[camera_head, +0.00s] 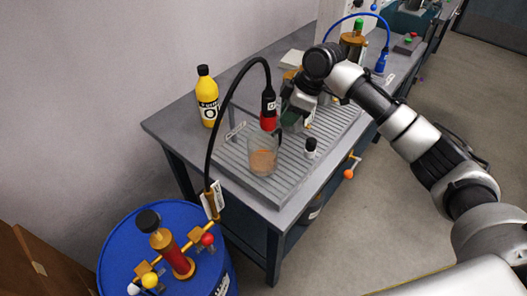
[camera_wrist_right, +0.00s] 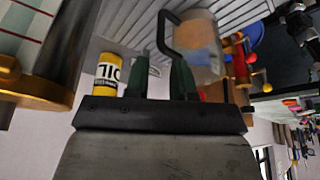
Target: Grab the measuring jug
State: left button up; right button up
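The measuring jug (camera_head: 263,158) is a clear vessel with a brownish lower part, upright on the ribbed grey tray under the nozzle of the black hose. In the right wrist view the jug (camera_wrist_right: 203,45) appears just beyond the fingertips, with its black handle (camera_wrist_right: 164,32) facing the gripper. My right gripper (camera_head: 297,118) is beside the jug on its right, over the tray. In the wrist view its two dark green fingers (camera_wrist_right: 162,62) are apart, with nothing visibly held between them. My left gripper is not in view.
A yellow oil bottle (camera_head: 207,97) stands behind the tray (camera_head: 292,183). A small black-and-white bottle (camera_head: 310,148) stands right of the jug. The black hose (camera_head: 212,135) arches from the blue drum (camera_head: 122,243) to a red nozzle (camera_head: 268,121) above the jug.

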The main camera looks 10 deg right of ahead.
aim_at(281, 131)
jog(key=x, duration=0.6)
jog(key=shift+d+f, duration=0.1)
jog(key=shift+d, duration=0.15)
jog(key=shift+f, duration=0.15)
jog(key=shift+a, duration=0.1)
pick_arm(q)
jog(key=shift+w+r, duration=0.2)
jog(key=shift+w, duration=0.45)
pick_arm(e)
grip_shut()
